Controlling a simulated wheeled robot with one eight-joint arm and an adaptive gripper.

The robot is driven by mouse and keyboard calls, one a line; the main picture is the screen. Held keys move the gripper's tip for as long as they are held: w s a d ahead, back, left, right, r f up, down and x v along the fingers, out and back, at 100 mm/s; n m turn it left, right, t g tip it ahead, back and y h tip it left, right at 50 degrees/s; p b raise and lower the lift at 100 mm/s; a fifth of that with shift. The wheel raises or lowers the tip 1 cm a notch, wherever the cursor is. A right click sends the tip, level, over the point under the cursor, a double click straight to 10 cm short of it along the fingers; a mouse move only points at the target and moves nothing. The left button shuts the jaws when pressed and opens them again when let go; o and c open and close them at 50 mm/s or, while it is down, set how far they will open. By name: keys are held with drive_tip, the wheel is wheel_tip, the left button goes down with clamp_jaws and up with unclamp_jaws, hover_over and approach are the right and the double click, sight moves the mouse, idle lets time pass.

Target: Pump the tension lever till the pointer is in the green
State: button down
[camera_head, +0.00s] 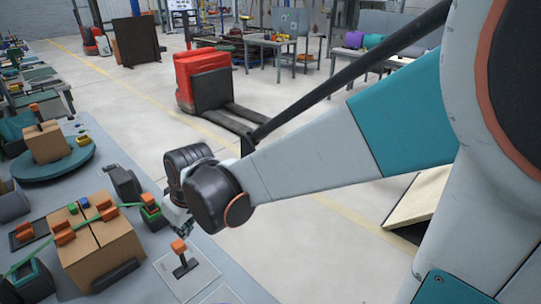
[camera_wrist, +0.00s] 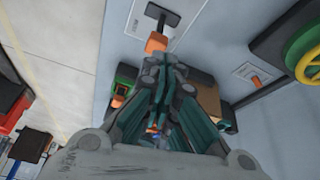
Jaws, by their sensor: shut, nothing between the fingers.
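A lever with an orange knob (camera_head: 179,246) and a dark base stands on a pale plate (camera_head: 201,272) on the bench. In the wrist view an orange knob (camera_wrist: 156,44) with a dark crossbar shows just beyond my fingertips. My gripper (camera_head: 186,229) is above the bench, behind the lever in the head view, partly covered by my wrist. In the wrist view my gripper's (camera_wrist: 166,62) fingers are shut and hold nothing; contact with the knob cannot be told. A pointer and its green zone cannot be made out.
Cardboard boxes (camera_head: 110,255) with orange corner pieces and a green strap stand left of the lever. A green and orange device (camera_head: 152,212) sits by my gripper. A turntable with a box (camera_head: 46,144) is farther back. Open floor lies right of the bench.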

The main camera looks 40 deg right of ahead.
drive_tip(key=shift+s+d, duration=0.1)
drive_tip(key=w+d+f+y, duration=0.1)
drive_tip(key=d+y, duration=0.1)
drive_tip(key=d, duration=0.4)
drive_tip(key=w+d+f+m+g+y, duration=0.1)
drive_tip(key=d+f+y, duration=0.1)
drive_tip(key=d, duration=0.4)
drive_tip(key=shift+w+f+y, duration=0.3)
drive_tip(key=shift+w+y, duration=0.05)
drive_tip(key=shift+y, duration=0.15)
drive_tip(key=shift+d, duration=0.1)
drive_tip(key=b, duration=0.4)
approach(182, 256)
drive_tip(key=w+f, duration=0.2)
drive_tip(key=f, duration=0.1)
drive_tip(key=shift+w+a, duration=0.2)
drive_tip(key=shift+a, duration=0.2)
drive_tip(key=shift+a, duration=0.1)
